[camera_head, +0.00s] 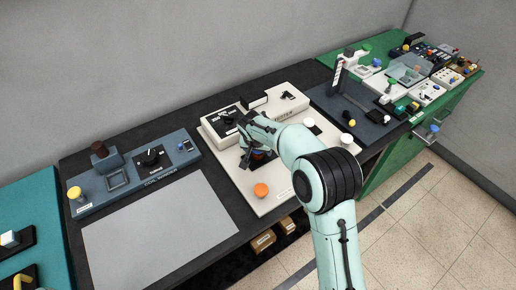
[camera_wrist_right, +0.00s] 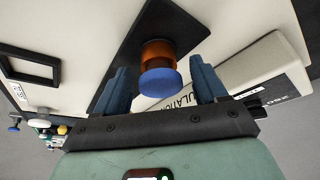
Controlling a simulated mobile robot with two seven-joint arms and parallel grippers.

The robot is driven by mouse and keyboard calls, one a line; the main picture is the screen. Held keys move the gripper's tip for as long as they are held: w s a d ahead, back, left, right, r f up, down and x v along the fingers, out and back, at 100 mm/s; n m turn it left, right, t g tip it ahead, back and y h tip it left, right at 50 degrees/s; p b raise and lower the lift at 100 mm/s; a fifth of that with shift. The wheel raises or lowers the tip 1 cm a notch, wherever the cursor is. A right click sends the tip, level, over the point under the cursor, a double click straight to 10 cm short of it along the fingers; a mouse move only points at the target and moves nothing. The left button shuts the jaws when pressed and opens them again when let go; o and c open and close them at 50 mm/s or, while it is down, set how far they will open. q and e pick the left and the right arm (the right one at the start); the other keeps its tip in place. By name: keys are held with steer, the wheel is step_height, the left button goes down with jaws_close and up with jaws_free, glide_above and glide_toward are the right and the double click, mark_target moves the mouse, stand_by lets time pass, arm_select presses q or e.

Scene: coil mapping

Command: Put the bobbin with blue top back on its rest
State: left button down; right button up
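The bobbin with the blue top (camera_wrist_right: 160,82) has an orange-brown body and stands on a dark plate (camera_wrist_right: 150,30) in the right wrist view. My right gripper (camera_wrist_right: 158,66) is open, with one blue-grey finger on each side of the bobbin and a visible gap to each. In the head view my right gripper (camera_head: 250,150) is low over the white tester station (camera_head: 225,152), and it hides most of the bobbin (camera_head: 259,156). I cannot tell which spot is the bobbin's rest. My left gripper is not in view.
An orange-topped piece (camera_head: 261,190) stands at the station's front. A blue-grey coil warmer (camera_head: 133,180) with a grey mat (camera_head: 160,230) is at left. A dark station (camera_head: 355,110) with an upright post is at right. Green benches with small devices lie beyond.

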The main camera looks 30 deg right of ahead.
steer(key=shift+r, duration=0.3)
steer(key=v, duration=1.1)
steer(key=shift+r, duration=0.35)
steer(key=shift+a, duration=0.1)
